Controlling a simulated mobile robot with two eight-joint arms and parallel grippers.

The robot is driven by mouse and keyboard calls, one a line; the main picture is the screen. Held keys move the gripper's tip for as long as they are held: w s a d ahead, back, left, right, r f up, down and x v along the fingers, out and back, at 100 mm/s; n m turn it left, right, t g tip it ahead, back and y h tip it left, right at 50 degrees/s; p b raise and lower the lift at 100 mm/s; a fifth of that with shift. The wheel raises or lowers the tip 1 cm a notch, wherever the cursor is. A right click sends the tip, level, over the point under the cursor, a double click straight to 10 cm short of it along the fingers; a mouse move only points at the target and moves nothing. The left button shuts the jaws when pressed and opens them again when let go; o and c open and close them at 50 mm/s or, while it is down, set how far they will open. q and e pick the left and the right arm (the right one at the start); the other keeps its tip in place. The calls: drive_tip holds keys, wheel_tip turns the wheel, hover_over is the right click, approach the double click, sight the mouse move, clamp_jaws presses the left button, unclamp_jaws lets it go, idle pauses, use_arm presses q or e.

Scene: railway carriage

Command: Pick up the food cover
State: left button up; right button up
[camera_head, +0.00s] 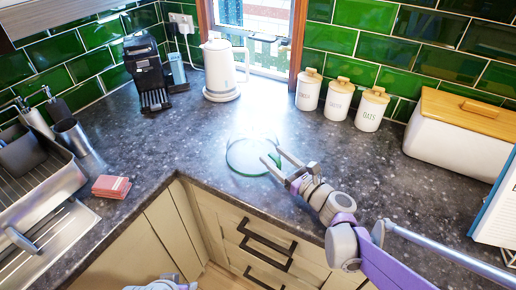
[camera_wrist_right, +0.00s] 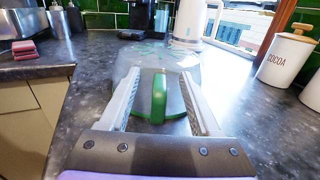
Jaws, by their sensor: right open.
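The food cover (camera_head: 243,158) is a clear, see-through dome with a green rim, standing on the dark speckled worktop near the inner corner. In the right wrist view, the food cover (camera_wrist_right: 190,57) is straight ahead, with an upright green part (camera_wrist_right: 158,97), likely its handle, between my fingers. My right gripper (camera_head: 271,154) is open, its fingertips at the cover's right side. In the wrist view, my right gripper (camera_wrist_right: 160,75) has a finger on each side of the green part, with gaps showing. A pale part of mine, perhaps the left gripper (camera_head: 165,284), shows at the bottom edge.
A white kettle (camera_head: 221,70) stands behind the cover. Several lidded canisters (camera_head: 339,98) and a bread bin (camera_head: 458,135) stand to the right. A coffee machine (camera_head: 147,75) is at back left, and pink sponges (camera_head: 111,187) lie by the sink (camera_head: 45,225). Worktop left of the cover is clear.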

drive_tip(key=shift+a, duration=0.1)
clamp_jaws()
idle(0.5)
